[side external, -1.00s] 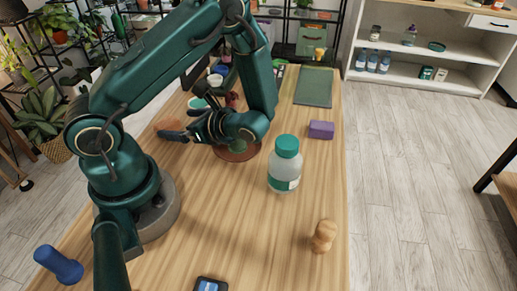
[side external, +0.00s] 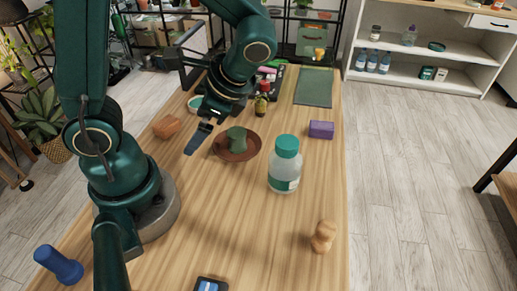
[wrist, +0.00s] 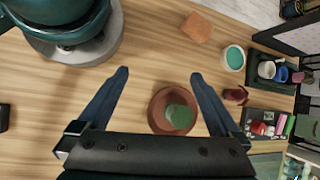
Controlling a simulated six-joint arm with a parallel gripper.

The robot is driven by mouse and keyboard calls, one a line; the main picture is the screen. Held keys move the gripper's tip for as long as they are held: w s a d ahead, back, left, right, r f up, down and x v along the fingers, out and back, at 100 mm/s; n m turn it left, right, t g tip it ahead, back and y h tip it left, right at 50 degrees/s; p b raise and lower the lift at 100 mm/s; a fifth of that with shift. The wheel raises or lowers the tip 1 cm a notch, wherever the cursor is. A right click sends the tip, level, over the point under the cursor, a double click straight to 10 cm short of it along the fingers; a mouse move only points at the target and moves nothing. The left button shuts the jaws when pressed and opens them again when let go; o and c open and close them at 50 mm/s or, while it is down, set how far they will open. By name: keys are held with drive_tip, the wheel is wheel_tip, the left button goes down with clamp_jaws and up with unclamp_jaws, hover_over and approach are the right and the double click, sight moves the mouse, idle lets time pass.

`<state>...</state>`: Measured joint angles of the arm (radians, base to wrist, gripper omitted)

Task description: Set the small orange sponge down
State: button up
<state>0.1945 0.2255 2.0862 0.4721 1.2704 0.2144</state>
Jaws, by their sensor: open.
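The small orange sponge (side external: 167,127) lies flat on the wooden table, left of the brown saucer and near my arm's base. It also shows in the wrist view (wrist: 196,28), beyond my fingertips, with nothing touching it. My gripper (side external: 199,137) is open and empty, raised above the table to the right of the sponge. In the wrist view my gripper's two fingers (wrist: 159,75) are spread wide, with bare table between the tips.
A brown saucer (side external: 222,153) holding a green object (side external: 237,137) lies close to my gripper. A teal-capped bottle (side external: 284,167) stands to its right, with a purple block (side external: 321,130) behind. A red bottle (side external: 262,103) and teal bowl (wrist: 234,58) are farther back.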

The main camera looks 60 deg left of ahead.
drive_tip(key=d+r+n+t+h, duration=0.6)
drive_tip(key=d+r+n+t, duration=0.1)
drive_tip(key=t, duration=0.1)
drive_tip(key=shift+w+t, duration=0.3)
drive_tip(key=shift+t, duration=0.1)
